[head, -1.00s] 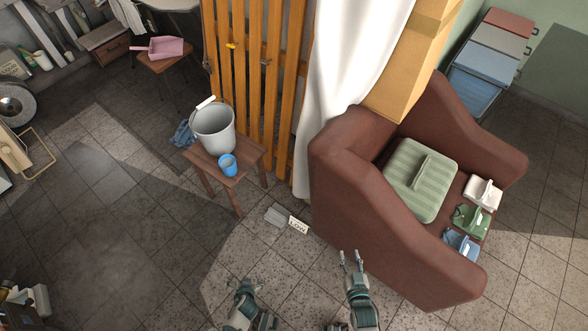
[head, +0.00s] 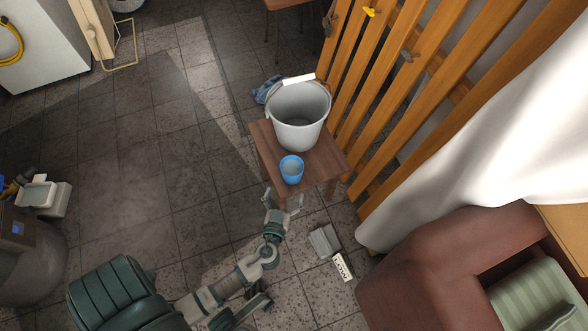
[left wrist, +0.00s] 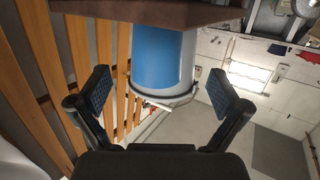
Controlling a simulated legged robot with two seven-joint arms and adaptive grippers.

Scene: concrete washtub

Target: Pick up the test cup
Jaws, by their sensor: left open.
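The blue cup (head: 291,169) stands upright on the front part of a small brown wooden stool (head: 325,161), just in front of a grey bucket (head: 297,118). My left gripper (head: 283,203) is open and empty at the stool's near edge, apart from the cup. In the left wrist view, which looks upside down, the blue cup (left wrist: 158,58) shows beyond and between the two spread fingers (left wrist: 160,92). The stool (left wrist: 150,14) runs along the top of that view. My right gripper is not in view.
An orange slatted wooden fence (head: 400,90) stands close right of the stool. A grey block (head: 324,242) and a lettered sign (head: 343,267) lie on the floor. A brown armchair (head: 430,270) and white curtain (head: 480,130) are at right. Tiled floor left of the stool is clear.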

